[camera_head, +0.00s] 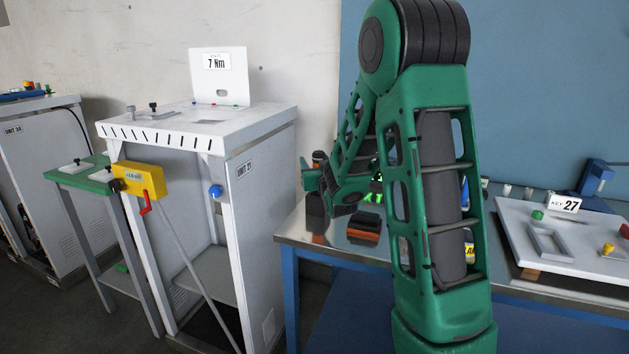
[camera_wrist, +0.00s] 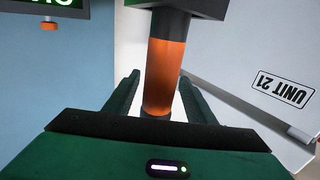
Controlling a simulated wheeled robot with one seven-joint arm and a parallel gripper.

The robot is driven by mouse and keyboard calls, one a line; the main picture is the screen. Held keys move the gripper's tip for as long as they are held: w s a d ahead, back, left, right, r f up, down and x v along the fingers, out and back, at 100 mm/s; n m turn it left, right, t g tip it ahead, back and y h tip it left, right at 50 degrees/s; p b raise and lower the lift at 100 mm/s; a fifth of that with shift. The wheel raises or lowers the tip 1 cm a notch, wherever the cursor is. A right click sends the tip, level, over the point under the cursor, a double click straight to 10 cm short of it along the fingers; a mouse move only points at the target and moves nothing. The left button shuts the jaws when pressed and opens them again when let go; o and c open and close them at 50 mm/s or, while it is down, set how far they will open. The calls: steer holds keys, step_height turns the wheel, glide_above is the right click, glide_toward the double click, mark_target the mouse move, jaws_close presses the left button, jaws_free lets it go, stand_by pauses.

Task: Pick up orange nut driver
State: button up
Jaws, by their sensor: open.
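My gripper (camera_head: 318,181) is stretched over the left end of the metal worktable, partly behind my own arm. In the wrist view its two fingers stand open (camera_wrist: 159,78), one on each side of an upright orange cylinder (camera_wrist: 166,70), which looks like the orange nut driver's handle. In the head view a small orange and dark upright piece (camera_head: 318,164) shows at the gripper, too small to make out fully.
The metal worktable (camera_head: 290,235) carries an orange-and-black item (camera_head: 363,237) and a white board (camera_head: 560,255) marked KEY 27. The white UNIT 21 cabinet (camera_head: 262,190) stands close to the left. A second orange piece (camera_wrist: 49,26) hangs below a green display (camera_wrist: 45,4).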

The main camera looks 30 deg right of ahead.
steer(key=shift+w+d, duration=0.3)
steer(key=shift+d, duration=0.05)
steer(key=shift+w+a, duration=0.1)
steer(key=shift+a, duration=0.05)
jaws_close()
steer(key=shift+r, duration=0.1)
